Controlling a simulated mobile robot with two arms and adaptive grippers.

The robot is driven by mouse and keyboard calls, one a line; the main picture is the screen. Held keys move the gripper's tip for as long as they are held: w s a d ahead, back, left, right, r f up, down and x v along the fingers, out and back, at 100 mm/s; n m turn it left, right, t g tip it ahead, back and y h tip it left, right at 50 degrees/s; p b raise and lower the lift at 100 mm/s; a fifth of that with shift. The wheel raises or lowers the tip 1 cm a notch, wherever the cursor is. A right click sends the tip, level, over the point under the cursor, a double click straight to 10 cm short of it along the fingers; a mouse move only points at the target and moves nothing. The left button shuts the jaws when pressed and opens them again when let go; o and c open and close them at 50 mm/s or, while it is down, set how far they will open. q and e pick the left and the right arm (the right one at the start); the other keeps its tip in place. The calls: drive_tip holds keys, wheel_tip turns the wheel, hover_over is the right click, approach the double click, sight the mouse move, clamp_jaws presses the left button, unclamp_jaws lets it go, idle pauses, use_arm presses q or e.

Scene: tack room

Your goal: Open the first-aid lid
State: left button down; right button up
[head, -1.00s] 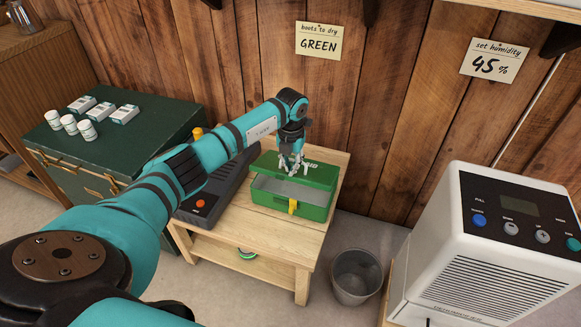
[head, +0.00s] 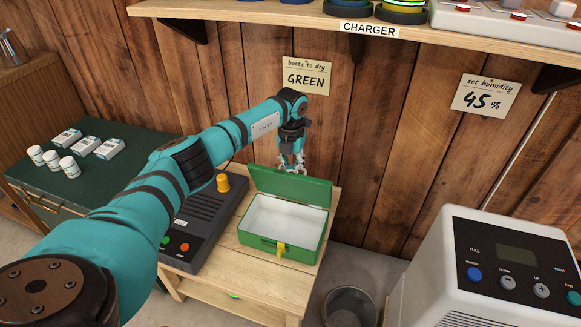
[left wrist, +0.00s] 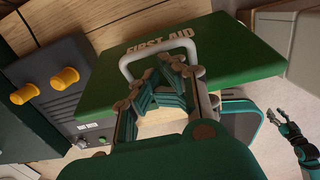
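The green first-aid box (head: 262,243) stands on the wooden side table with its lid (head: 290,187) raised at the back. Its pale inside shows, and a yellow latch (head: 281,250) hangs on the front. My left gripper (head: 291,168) is just behind the lid's upper edge, fingers pointing down. In the left wrist view the lid's outer face (left wrist: 225,55) shows "FIRST AID" and a pale handle (left wrist: 128,64). The left fingers (left wrist: 160,72) are apart beside the handle; any contact is unclear. My right gripper (left wrist: 275,114) appears only at that view's right edge, fingers apart.
A dark grey unit (head: 207,215) with a yellow knob stands close left of the box. A grey bin (head: 350,307) is on the floor, and a white dehumidifier (head: 510,265) stands right. A shelf (head: 240,13) overhangs above. White tubs and cartons sit on a green chest (head: 110,170).

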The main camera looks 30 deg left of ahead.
use_arm(q)
drive_tip(key=shift+w+a, duration=0.1)
drive_tip(key=shift+w, duration=0.2)
idle(0.4)
drive_tip(key=shift+r, duration=0.5)
wheel_tip(320, 180, up, 11)
drive_tip(key=shift+s+d, duration=0.2)
drive_tip(key=shift+s, duration=0.05)
